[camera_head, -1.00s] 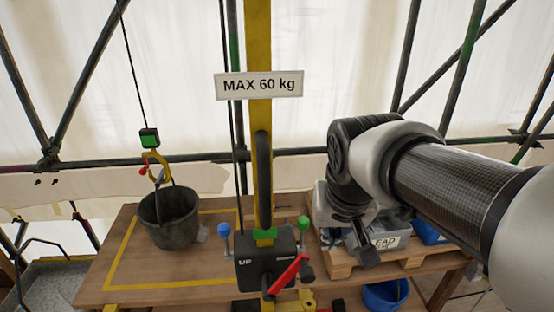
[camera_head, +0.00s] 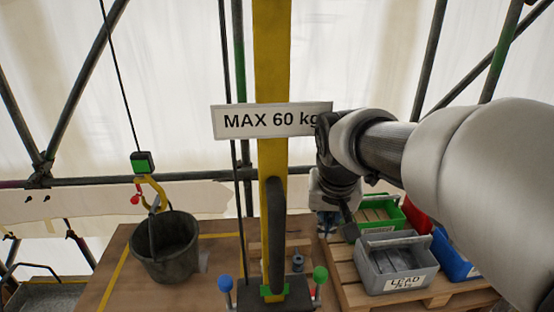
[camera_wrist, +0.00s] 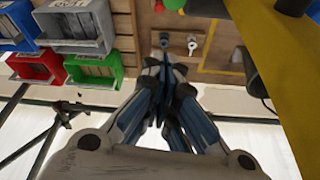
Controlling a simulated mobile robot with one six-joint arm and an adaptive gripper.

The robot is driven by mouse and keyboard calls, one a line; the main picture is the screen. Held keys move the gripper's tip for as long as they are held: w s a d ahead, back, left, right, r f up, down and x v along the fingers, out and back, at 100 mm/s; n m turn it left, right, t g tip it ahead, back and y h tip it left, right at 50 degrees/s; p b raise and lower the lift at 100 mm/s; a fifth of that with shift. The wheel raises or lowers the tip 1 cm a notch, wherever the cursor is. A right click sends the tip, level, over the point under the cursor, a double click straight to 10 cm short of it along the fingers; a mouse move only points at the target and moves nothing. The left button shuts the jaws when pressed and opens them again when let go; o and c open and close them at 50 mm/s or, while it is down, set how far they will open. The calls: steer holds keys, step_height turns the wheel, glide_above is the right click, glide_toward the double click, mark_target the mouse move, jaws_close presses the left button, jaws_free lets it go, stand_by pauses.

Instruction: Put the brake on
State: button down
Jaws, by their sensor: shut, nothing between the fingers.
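The black winch box (camera_head: 272,298) is at the bottom middle of the head view, cut off by the frame edge. A blue-knobbed lever (camera_head: 225,285) stands on its left and a green-knobbed lever (camera_head: 320,275) on its right. The red lever on its front is out of the head view now.
A yellow post (camera_head: 270,150) with a "MAX 60 kg" sign (camera_head: 268,121) rises in the middle. A dark bucket (camera_head: 170,255) hangs from a yellow hook (camera_head: 152,190) at left. Grey (camera_head: 398,270), green and blue bins crowd the pallet at right. Scaffold tubes cross behind.

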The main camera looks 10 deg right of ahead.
mark_target(318, 287)
step_height(318, 287, down, 10)
steer(key=b, duration=0.2)
steer(key=shift+r, duration=0.2)
stand_by(0.3)
steer(key=shift+s, duration=0.2)
steer(key=shift+f+b, duration=0.1)
steer(key=shift+b, duration=0.5)
